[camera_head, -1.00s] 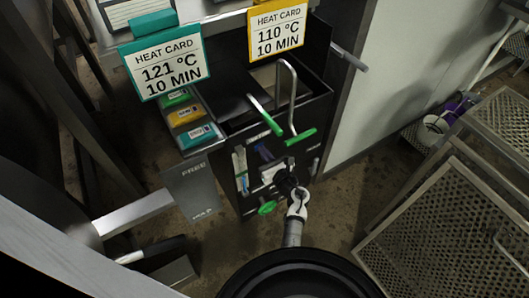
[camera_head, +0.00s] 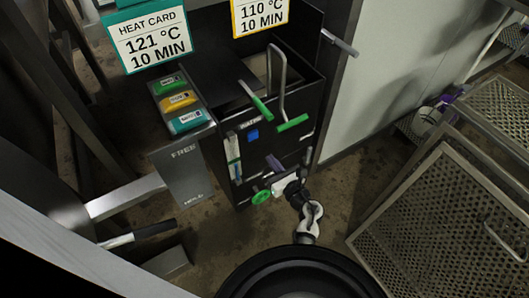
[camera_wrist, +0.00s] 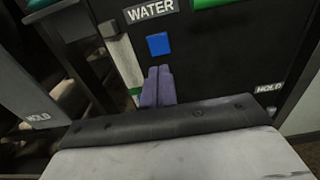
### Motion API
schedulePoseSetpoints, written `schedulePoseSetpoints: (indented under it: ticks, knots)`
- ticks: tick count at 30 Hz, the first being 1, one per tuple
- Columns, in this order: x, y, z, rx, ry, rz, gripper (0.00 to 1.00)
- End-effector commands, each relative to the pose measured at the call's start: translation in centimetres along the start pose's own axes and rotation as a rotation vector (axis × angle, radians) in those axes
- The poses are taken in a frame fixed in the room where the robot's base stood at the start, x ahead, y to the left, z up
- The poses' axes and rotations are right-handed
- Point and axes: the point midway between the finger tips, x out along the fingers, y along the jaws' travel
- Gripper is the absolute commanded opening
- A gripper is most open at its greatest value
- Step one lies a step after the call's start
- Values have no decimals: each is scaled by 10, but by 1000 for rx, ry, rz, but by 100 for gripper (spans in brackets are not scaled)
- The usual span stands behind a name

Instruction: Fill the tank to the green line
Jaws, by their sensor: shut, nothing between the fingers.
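The tank (camera_head: 303,79) is a black open-topped box in the head view. I cannot tell the water level. A blue square button (camera_head: 253,135) sits under the WATER label (camera_wrist: 151,10), and it shows in the wrist view (camera_wrist: 158,44). My gripper (camera_head: 275,162) is shut and empty. Its purple fingertips (camera_wrist: 158,72) appear just below the button, which is uncovered.
A round green knob (camera_head: 261,197) is low on the front. Heat cards (camera_head: 150,40) (camera_head: 260,14) hang above. Perforated metal baskets (camera_head: 445,225) stand at right.

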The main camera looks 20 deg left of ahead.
Motion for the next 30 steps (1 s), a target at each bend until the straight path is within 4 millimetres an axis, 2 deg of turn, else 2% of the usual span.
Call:
schedulePoseSetpoints:
  ticks: [3, 8, 30]
  knots:
    - [-17, -1, -2, 0, 1, -2, 0]
    - [-27, -1, -1, 0, 1, -2, 0]
    - [-28, -1, 0, 0, 1, -2, 0]
